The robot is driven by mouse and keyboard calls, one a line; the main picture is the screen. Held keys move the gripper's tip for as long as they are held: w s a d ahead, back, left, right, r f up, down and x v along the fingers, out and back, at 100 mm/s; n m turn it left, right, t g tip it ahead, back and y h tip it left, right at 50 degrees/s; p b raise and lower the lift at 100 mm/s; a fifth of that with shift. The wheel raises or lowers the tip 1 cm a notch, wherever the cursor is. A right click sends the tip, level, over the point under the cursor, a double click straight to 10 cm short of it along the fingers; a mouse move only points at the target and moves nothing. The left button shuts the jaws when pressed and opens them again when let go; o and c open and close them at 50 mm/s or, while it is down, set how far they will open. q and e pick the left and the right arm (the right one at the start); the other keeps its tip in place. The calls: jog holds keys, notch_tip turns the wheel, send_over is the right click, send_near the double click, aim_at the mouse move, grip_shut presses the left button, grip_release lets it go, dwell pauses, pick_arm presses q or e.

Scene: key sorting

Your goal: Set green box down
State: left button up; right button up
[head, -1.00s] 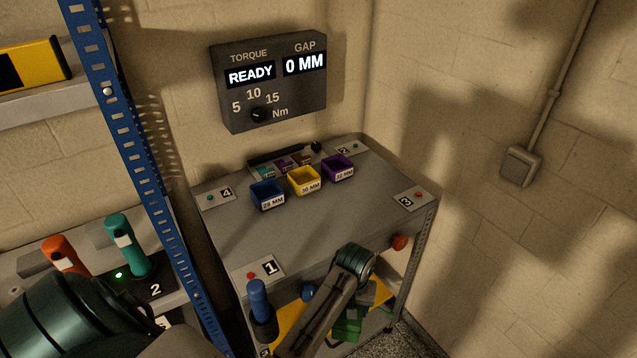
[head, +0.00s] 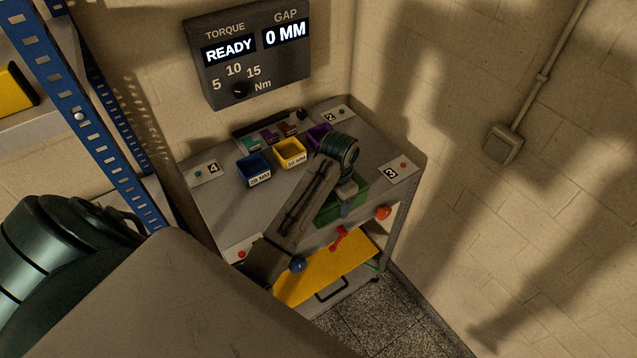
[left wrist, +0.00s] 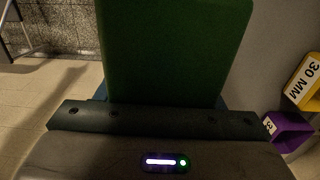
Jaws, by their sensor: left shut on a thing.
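The green box (head: 360,196) is at the front right part of the grey table (head: 225,205), partly hidden behind my left arm. My left gripper (head: 346,191) reaches down from above and is shut on the box. I cannot tell whether the box touches the tabletop. In the left wrist view the green box (left wrist: 175,45) fills the upper middle, close to the camera. My right gripper is not in view.
A blue bin (head: 255,170), a yellow bin (head: 289,153) and a purple bin (head: 319,134) stand in a row toward the back. Corner plates carry numbers, including 3 (head: 392,172). A yellow lower shelf (head: 325,270) is below. The tabletop's left middle is clear.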

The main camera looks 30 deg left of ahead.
pick_arm(q)
jog(key=w+a, duration=0.1)
jog(key=a, duration=0.1)
jog(key=w+a+f, duration=0.1)
jog(key=w+a, duration=0.1)
jog(key=a, duration=0.1)
jog(key=w+a, duration=0.1)
jog(key=a, duration=0.1)
jog(key=shift+w+a+f, duration=0.15)
jog(key=shift+w, duration=0.2)
jog(key=shift+a, duration=0.3)
jog(key=shift+f, duration=0.25)
notch_tip(320, 180, down, 2)
jog(key=shift+f, duration=0.15)
jog(key=shift+w+f, duration=0.1)
jog(key=shift+f, duration=0.2)
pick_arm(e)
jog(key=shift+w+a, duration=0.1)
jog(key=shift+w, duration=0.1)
pick_arm(q)
jog(key=o, duration=1.3)
jog(key=shift+f, duration=0.1)
jog(key=shift+c, duration=0.2)
